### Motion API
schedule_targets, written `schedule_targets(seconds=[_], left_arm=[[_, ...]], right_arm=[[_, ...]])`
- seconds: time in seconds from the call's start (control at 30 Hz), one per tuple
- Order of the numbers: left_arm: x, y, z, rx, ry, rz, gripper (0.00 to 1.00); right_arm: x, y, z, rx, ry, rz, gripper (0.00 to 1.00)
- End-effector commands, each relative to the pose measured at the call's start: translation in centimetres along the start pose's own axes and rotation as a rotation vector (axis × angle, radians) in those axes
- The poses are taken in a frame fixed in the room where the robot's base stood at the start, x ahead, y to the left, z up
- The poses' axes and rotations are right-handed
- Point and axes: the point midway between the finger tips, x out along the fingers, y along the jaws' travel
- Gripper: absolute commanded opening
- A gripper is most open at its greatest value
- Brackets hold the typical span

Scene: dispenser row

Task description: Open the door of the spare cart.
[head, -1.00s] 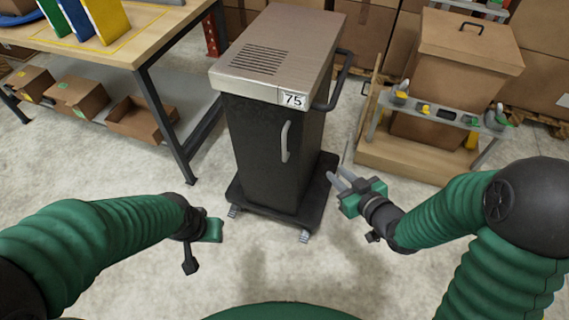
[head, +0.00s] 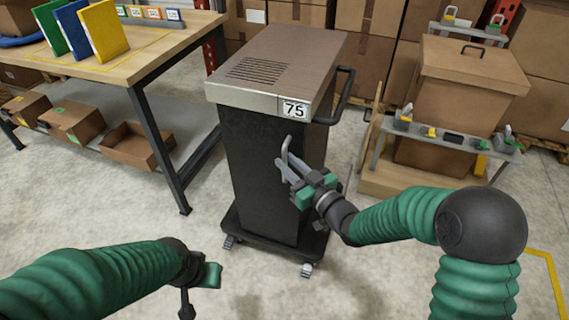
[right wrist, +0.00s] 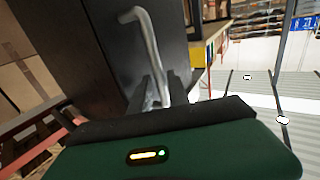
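The spare cart is a dark cabinet (head: 250,175) with a metal top and a "75" label, standing upright in the middle of the head view. Its door looks closed. A light grey vertical door handle (head: 288,146) is on the front; it also shows in the right wrist view (right wrist: 147,45). My right gripper (head: 284,169) is at the handle's lower part, its fingers open. In the right wrist view the handle's lower end lies between the fingers (right wrist: 160,92); contact cannot be told. My left gripper (head: 211,275) is low and left, away from the cart; its fingers are unclear.
A workbench (head: 150,60) with binders and a lower shelf of boxes stands left. A dark side handle (head: 345,100) juts from the cart's right. A rack with padlock-like items and a large brown box (head: 465,75) stands right. Floor in front is clear.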

Motion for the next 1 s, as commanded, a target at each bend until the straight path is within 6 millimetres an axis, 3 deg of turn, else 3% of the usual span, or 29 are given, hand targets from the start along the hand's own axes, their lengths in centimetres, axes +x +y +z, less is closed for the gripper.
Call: schedule_targets(seconds=[0.13,0.4,0.6,1.0], left_arm=[[0.5,0.0,0.1,0.0,0.0,0.0,0.36],[0.4,0.0,0.1,0.0,0.0,0.0,0.36],[0.4,0.0,0.1,0.0,0.0,0.0,0.36],[0.5,0.0,0.1,0.0,0.0,0.0,0.36]], right_arm=[[1.6,-0.1,0.0,-0.001,0.001,-0.001,0.21],[1.9,0.0,-0.1,0.0,0.0,0.0,0.21],[1.8,0.0,0.0,0.0,0.0,0.0,0.0],[1.8,0.0,0.0,0.0,-0.001,0.001,0.0]])
